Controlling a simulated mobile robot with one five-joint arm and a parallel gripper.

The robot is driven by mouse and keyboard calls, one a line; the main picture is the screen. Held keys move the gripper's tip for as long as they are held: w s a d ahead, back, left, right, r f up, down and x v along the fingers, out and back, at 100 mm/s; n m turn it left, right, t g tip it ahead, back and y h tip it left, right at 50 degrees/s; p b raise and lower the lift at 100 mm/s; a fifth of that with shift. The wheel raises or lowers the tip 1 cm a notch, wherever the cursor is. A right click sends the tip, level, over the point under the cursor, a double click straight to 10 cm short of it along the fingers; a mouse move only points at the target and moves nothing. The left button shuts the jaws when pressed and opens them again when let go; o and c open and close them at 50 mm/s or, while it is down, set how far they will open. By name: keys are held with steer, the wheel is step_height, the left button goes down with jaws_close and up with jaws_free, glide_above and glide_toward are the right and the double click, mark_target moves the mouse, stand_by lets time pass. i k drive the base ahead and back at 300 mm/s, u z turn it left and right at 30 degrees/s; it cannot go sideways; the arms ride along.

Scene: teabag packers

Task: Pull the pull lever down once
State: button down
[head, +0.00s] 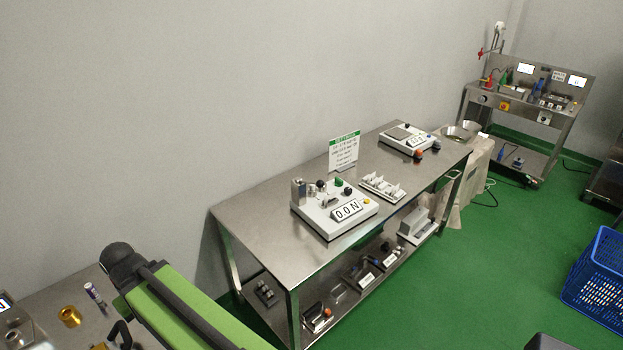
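A white tester (335,218) with a "0.0 N" display stands on the steel table, left of the middle. It carries a metal block, a green knob, a yellow button and dark knobs, one of them a black ball knob (320,185) that may belong to the pull lever. The lever itself is too small to make out for certain. My green and black arm crosses the lower left, well short of the tester. I cannot make out my gripper in this view.
The steel table (268,222) has free room at its left end. A green-headed sign (344,152), a white rack (382,187) and a second tester (409,141) stand further along. A blue crate (597,280) is on the green floor at right. Small parts lie at lower left.

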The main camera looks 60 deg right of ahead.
mark_target(319, 184)
steer(key=i, duration=0.85)
steer(key=u, duration=0.15)
steer(key=k, duration=0.95)
steer(key=z, duration=0.15)
steer(key=i, duration=0.95)
steer(key=u, duration=0.05)
